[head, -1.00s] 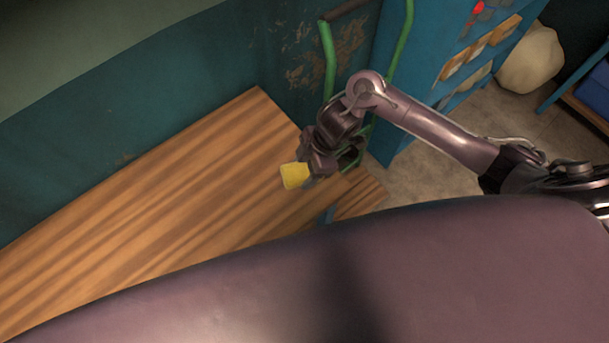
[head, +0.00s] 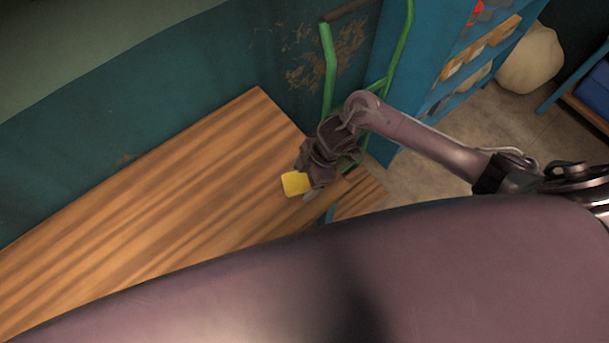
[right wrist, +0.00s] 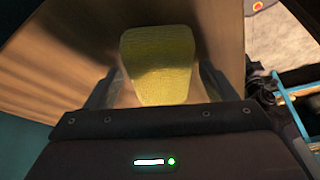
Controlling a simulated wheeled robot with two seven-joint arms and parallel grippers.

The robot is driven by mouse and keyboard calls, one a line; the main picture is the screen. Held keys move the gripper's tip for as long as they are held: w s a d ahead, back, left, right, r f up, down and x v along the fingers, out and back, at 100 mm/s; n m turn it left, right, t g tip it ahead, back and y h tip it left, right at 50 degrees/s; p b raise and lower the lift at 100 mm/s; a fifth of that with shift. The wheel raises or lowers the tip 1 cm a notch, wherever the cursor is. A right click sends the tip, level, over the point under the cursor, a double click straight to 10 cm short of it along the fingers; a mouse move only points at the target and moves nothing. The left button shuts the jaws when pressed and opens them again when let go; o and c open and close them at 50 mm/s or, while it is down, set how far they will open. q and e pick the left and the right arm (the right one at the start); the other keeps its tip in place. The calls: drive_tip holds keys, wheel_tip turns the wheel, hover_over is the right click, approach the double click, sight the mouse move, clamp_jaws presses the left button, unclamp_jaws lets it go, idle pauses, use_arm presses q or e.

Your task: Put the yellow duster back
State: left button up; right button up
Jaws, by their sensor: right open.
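The yellow duster (head: 295,184) lies on the wooden table top (head: 170,195), near its right end. It also shows in the right wrist view (right wrist: 159,65), just ahead of the jaws and between the lines of the two fingers. My right gripper (head: 308,186) is at the duster's right side, low over the table. In the right wrist view the right gripper (right wrist: 160,90) is open, with one finger on each side of the duster's near end. I cannot tell whether the fingers touch it. My left gripper is not in view.
A green metal frame (head: 329,65) stands behind the table's right end. A blue shelf unit (head: 425,75) with small bins is at the back right. A pale sack (head: 530,60) sits on the floor farther right. The table's left and middle are clear.

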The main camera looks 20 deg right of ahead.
drive_tip(key=b+v, duration=0.1)
drive_tip(key=v, duration=1.1)
idle(0.4)
